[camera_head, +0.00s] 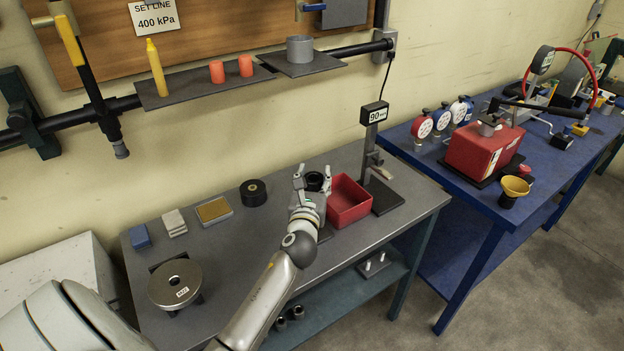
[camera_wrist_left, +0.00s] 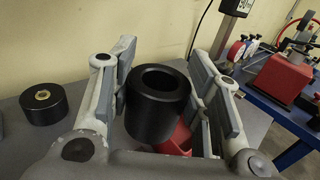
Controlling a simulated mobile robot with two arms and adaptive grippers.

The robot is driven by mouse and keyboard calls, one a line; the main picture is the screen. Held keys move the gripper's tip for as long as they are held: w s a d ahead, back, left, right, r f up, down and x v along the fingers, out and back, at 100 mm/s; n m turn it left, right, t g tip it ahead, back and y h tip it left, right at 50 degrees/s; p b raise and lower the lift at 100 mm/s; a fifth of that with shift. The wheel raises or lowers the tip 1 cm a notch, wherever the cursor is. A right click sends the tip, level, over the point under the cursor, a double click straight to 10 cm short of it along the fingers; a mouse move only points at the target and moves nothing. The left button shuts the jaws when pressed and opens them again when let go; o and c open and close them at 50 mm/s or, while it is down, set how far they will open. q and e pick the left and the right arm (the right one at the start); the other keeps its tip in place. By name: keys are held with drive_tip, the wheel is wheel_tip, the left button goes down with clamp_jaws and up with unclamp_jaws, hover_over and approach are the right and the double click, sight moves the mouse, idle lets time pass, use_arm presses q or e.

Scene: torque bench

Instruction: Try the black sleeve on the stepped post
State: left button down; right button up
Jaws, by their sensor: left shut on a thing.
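The black sleeve (camera_head: 314,181) is a short hollow cylinder. My left gripper (camera_head: 313,176) is shut on it above the grey bench, just left of the red bin. In the left wrist view the sleeve (camera_wrist_left: 157,108) stands roughly upright between the pads, its open bore facing up. I cannot make out the stepped post for certain; the gripper and sleeve hide the bench beneath them. Part of a dark base (camera_head: 326,235) shows beside the gripper. Whether the sleeve touches anything below cannot be told. My right gripper is not in view.
A red bin (camera_head: 346,203) and a stand with a "90" display (camera_head: 374,113) are close on the right. A black round piece with a brass centre (camera_head: 253,193) sits to the left.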

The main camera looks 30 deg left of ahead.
sight(314, 190)
use_arm(q)
drive_tip(key=shift+r+p, duration=0.25)
drive_tip(key=shift+p, duration=0.05)
wheel_tip(314, 190, down, 4)
drive_tip(key=b, duration=0.3)
drive_tip(key=shift+f+b, duration=0.15)
drive_tip(key=shift+b, duration=0.2)
drive_tip(key=shift+f+b, duration=0.45)
drive_tip(key=shift+f, duration=0.4)
drive_tip(key=shift+f, duration=0.25)
drive_tip(key=shift+f, duration=0.3)
drive_tip(key=shift+f, duration=0.45)
drive_tip(key=shift+f, duration=0.45)
idle(0.5)
